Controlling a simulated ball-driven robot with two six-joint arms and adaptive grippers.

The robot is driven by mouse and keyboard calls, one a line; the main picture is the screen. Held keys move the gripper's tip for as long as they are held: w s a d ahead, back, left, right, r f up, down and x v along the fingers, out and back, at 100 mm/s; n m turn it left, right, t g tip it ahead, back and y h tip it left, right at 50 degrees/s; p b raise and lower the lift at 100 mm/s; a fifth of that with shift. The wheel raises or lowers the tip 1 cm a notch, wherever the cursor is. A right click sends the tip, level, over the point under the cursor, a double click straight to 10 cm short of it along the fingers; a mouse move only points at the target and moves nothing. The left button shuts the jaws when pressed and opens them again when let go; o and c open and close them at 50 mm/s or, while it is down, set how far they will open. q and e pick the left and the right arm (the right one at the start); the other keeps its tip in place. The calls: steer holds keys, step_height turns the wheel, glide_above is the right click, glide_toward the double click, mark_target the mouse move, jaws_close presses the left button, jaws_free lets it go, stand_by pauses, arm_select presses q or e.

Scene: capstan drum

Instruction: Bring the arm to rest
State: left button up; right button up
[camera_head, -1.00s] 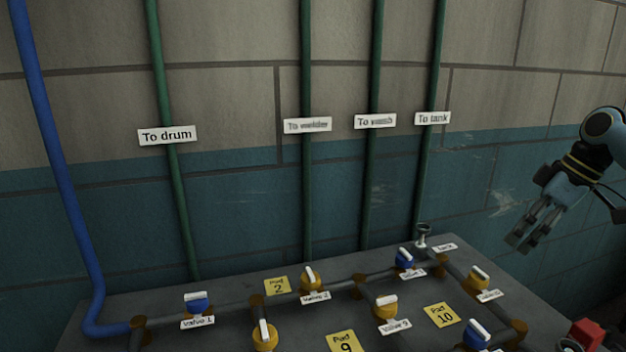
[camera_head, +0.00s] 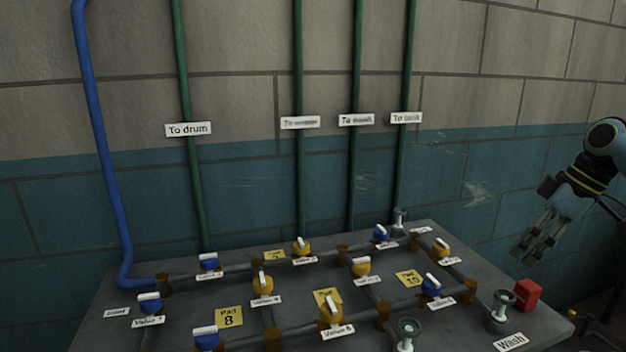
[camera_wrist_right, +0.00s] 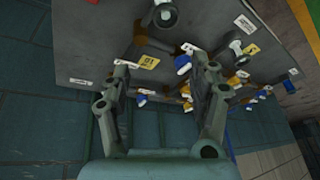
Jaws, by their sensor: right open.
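My right gripper (camera_head: 537,250) hangs at the right of the head view, its fingers pointing down and left, beside the right end of the valve table (camera_head: 455,240). In the right wrist view its two fingers (camera_wrist_right: 160,95) stand wide apart with nothing between them. It is apart from the table and its fittings. My left gripper is in none of the current views.
The table carries pipes with blue and yellow valves (camera_head: 361,267), yellow pad labels (camera_head: 228,317) and a Wash fitting (camera_head: 499,311). A red block (camera_head: 527,294) sits at its right edge. A blue pipe (camera_head: 97,150) and several green pipes run up the wall.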

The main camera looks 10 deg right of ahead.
steer(key=s+a+f+m+h, duration=0.1)
steer(key=s+a+f, duration=0.5)
steer(key=a, duration=0.2)
steer(key=s+a+f+h, duration=0.1)
steer(key=s+a+f, duration=0.5)
steer(key=s+a, duration=0.15)
steer(key=s+a+r+m+t+h, duration=0.1)
steer(key=s+a+r+m, duration=0.2)
steer(key=s, duration=0.4)
steer(key=s+a+r+m+h, duration=0.1)
steer(key=s+a+r+m, duration=0.25)
steer(key=s, duration=0.35)
step_height(320, 180, down, 30)
steer(key=d+g+b, duration=0.1)
steer(key=d+b, duration=0.1)
steer(key=b, duration=0.3)
arm_select(q)
step_height(320, 180, down, 11)
steer(key=s+b, duration=0.1)
steer(key=b, duration=0.4)
steer(key=shift+r+g, duration=0.2)
steer(key=shift+g, duration=0.1)
arm_select(e)
steer(key=s+d+f+g, duration=0.1)
steer(key=s+f, duration=1.9)
steer(key=f, duration=0.3)
steer(key=shift+d+f+g, duration=0.15)
steer(key=shift+f+g, duration=0.15)
steer(key=shift+g, duration=0.1)
